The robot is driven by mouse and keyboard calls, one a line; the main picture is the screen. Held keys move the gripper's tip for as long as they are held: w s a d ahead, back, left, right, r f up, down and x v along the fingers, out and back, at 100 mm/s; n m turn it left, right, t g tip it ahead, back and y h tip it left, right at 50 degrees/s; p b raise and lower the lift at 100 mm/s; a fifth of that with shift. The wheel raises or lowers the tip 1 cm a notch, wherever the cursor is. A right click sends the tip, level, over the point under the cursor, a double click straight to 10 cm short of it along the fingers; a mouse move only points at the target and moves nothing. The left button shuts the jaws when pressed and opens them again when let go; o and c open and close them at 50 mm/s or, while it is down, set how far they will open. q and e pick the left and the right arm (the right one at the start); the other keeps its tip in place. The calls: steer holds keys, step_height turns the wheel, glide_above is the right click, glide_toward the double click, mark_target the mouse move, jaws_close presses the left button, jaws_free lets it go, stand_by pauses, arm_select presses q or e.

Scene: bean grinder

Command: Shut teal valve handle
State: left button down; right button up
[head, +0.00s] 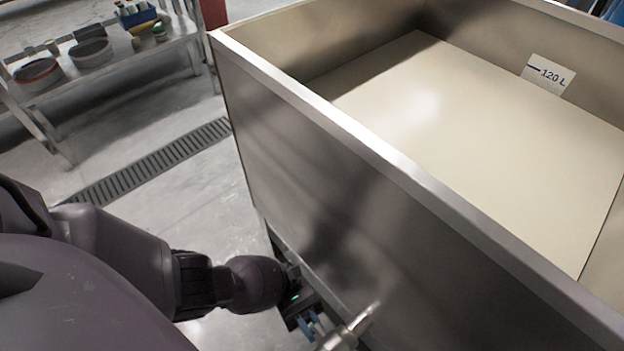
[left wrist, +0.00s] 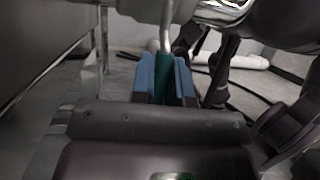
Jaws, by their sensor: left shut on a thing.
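The teal valve handle (left wrist: 163,76) stands upright between the blue fingers of my left gripper (left wrist: 164,80) in the left wrist view. The gripper is shut on it. A bare metal rod (left wrist: 166,28) rises from the top of the teal part. In the head view my left gripper (head: 308,325) is low beside the tank's near wall, next to a metal spout (head: 352,328). The teal handle cannot be made out there. My right gripper is in neither view.
A large metal tank (head: 300,175) with a pale filling (head: 470,120) and a "120 L" label (head: 548,74) fills the right. A shelf (head: 110,65) with pans stands at the upper left. A floor drain (head: 150,160) crosses the open concrete floor.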

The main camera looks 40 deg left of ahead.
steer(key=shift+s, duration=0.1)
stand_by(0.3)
arm_select(q)
steer(key=c, duration=1.1)
jaws_free()
steer(key=shift+w+r, duration=0.1)
steer(key=shift+r, duration=0.2)
steer(key=r+p, duration=0.3)
steer(key=r, duration=0.3)
steer(key=r+p, duration=0.3)
steer(key=r, duration=0.2)
steer(key=shift+w+r+p, duration=0.2)
steer(key=shift+r+p, duration=0.15)
step_height(320, 180, up, 7)
steer(key=p, duration=0.3)
glide_above(313, 325)
steer(key=shift+r, duration=0.35)
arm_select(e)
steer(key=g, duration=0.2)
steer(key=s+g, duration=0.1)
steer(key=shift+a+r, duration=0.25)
